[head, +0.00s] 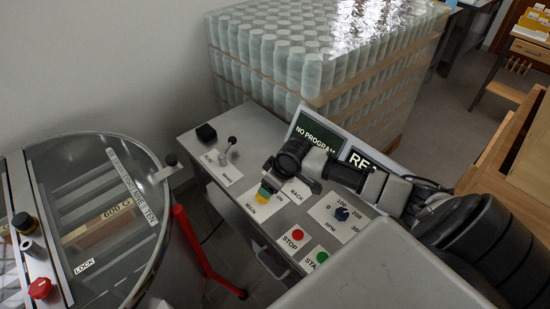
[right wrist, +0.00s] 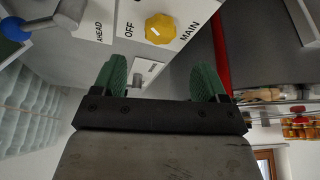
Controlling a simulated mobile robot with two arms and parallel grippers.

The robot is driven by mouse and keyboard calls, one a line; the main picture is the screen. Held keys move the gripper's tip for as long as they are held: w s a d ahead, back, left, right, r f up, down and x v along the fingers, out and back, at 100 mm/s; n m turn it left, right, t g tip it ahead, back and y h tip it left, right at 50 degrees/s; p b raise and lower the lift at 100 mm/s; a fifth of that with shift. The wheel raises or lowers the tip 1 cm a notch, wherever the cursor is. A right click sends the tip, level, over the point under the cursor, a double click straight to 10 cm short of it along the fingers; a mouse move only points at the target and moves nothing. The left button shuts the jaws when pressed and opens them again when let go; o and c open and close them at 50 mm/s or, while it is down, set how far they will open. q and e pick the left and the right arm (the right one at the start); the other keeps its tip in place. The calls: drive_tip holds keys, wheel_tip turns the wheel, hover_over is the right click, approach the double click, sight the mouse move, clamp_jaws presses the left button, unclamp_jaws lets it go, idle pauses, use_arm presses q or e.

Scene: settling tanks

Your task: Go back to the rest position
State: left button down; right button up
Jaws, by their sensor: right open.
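My right arm reaches in from the right over the grey control console (head: 215,118) in the head view. My right gripper (right wrist: 160,80) is open, with two green fingers and nothing between them. In the head view the forearm and wrist mostly hide its fingers. A blue ball-ended lever (right wrist: 15,28) stands beside an AHEAD label in the right wrist view. My left gripper is not in view.
The console carries a red STOP button (head: 297,234), a green button (head: 322,257) and a blue RPM dial (head: 341,213). A sign (head: 318,137) reads NO PROGRAM. A round glass-lidded machine (head: 110,260) stands left, a wrapped pallet of jars (head: 310,60) behind.

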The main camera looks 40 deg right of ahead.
drive_tip(key=shift+v, duration=1.05)
